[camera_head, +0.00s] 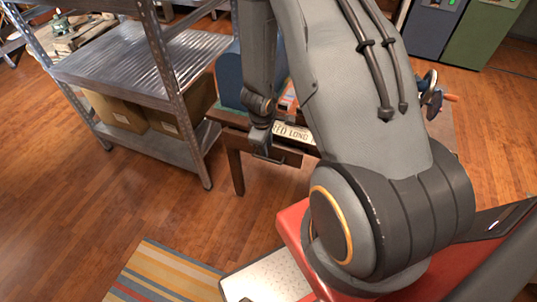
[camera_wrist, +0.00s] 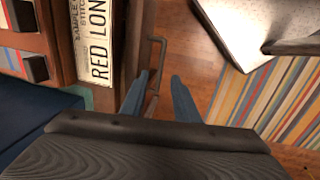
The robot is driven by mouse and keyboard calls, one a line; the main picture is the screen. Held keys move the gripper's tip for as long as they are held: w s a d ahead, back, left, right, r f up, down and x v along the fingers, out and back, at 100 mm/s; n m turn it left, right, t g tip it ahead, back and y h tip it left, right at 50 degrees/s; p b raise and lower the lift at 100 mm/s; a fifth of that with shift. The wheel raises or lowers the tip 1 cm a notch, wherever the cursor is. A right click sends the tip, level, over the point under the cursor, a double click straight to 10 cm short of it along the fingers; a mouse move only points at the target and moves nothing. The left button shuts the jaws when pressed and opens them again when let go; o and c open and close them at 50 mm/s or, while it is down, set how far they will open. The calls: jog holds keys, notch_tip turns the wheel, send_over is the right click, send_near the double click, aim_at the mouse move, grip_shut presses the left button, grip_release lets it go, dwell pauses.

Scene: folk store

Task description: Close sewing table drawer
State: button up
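The wooden sewing table (camera_head: 237,172) stands behind my arm in the head view. Its drawer (camera_head: 288,157) appears partly pulled out; the dark drawer front (camera_wrist: 143,35) shows beside the tabletop in the wrist view. A thin dark bar handle (camera_wrist: 157,62) sticks out from that front. My gripper (camera_head: 262,143) is at the drawer front in the head view. In the wrist view my gripper (camera_wrist: 160,85) has its two fingers apart, with the handle lying between them in the picture. I cannot tell whether either finger touches it. My arm hides much of the table.
A metal shelf (camera_head: 140,97) with cardboard boxes (camera_head: 118,110) stands left of the table. A sign reading "RED LON" (camera_wrist: 94,45) is on the tabletop. A striped rug (camera_head: 165,272) lies on the wooden floor in front. A crank wheel (camera_head: 428,85) shows at the right.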

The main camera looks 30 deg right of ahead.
aim_at(268, 159)
jog(key=shift+w+d+f+b, duration=0.15)
jog(key=shift+d+f+b, duration=0.05)
jog(key=shift+f, duration=1.05)
jog(key=shift+w+d+f+b, duration=0.2)
jog(key=shift+d+f, duration=0.05)
jog(key=shift+f, duration=1.05)
jog(key=shift+w+d+f+b, duration=0.15)
jog(key=shift+d+f+b, duration=0.05)
jog(key=shift+f, duration=1.05)
grip_shut()
